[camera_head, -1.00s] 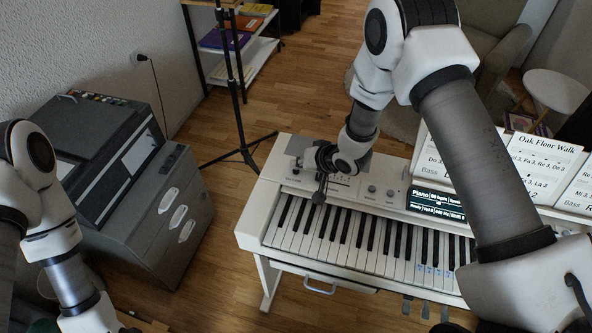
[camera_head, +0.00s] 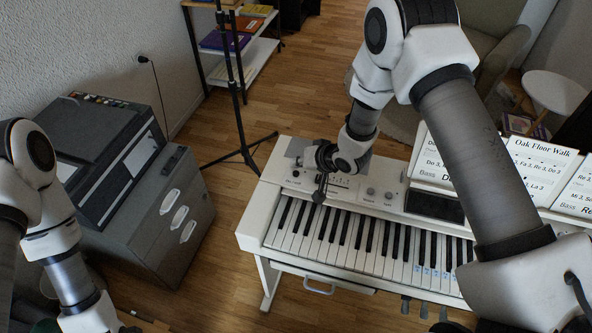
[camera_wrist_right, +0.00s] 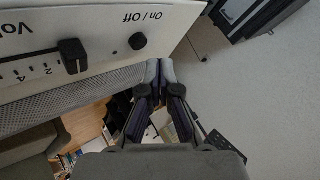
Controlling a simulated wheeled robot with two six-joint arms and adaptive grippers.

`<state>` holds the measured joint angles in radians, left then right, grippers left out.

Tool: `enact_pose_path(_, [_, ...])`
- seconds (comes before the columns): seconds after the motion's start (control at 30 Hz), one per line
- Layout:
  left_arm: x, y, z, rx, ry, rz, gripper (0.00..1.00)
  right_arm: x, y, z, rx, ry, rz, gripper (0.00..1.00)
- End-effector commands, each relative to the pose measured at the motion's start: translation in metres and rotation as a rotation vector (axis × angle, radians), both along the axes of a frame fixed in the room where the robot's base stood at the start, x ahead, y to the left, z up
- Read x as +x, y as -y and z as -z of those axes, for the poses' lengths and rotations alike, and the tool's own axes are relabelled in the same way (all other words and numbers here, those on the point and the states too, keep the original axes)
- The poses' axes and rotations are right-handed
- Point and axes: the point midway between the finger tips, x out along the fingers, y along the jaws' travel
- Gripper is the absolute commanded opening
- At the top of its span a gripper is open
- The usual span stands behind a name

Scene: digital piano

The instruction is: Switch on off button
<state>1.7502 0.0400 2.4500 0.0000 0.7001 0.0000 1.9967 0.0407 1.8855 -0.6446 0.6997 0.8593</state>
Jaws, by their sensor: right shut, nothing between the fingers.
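The On / Off button (camera_wrist_right: 138,41) is a small round dark knob on the white panel of the piano (camera_head: 257,215), near the panel's end, in the right wrist view. Its label reads upside down there. My right gripper (camera_wrist_right: 160,68) is shut and empty. In that view its fingertips lie just right of and below the button, with a small gap in the picture. In the head view my right gripper (camera_head: 319,190) is over the piano's left control panel and is partly hidden by its own wrist. The piano's display (camera_head: 434,205) is dark. My left arm shows at the left; its gripper is out of view.
A volume slider (camera_wrist_right: 73,56) sits beside the button. Sheet music (camera_head: 541,165) stands on the piano at right. A black stand (camera_head: 240,110) rises behind the piano's left end. A grey printer (camera_head: 100,160) on a cabinet stands at left, with floor between.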

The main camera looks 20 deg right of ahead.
Motion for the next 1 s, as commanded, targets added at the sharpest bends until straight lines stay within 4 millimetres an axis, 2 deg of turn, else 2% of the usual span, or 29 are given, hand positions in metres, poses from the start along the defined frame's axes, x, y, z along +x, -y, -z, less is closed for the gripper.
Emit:
enact_pose_path(0.23, [0.0, 0.0, -0.003, 0.0, 0.0, 0.0, 0.42, 0.0, 0.0, -0.004, 0.0, 0.0, 0.0, 0.0])
enact_pose_path(0.63, [0.0, 0.0, -0.044, 0.0, 0.0, 0.0, 0.42, 0.0, 0.0, -0.051, 0.0, 0.0, 0.0, 0.0])
enact_pose_path(1.0, [0.0, 0.0, -0.042, 0.0, 0.0, 0.0, 0.42, 0.0, 0.0, -0.049, 0.0, 0.0, 0.0, 0.0])
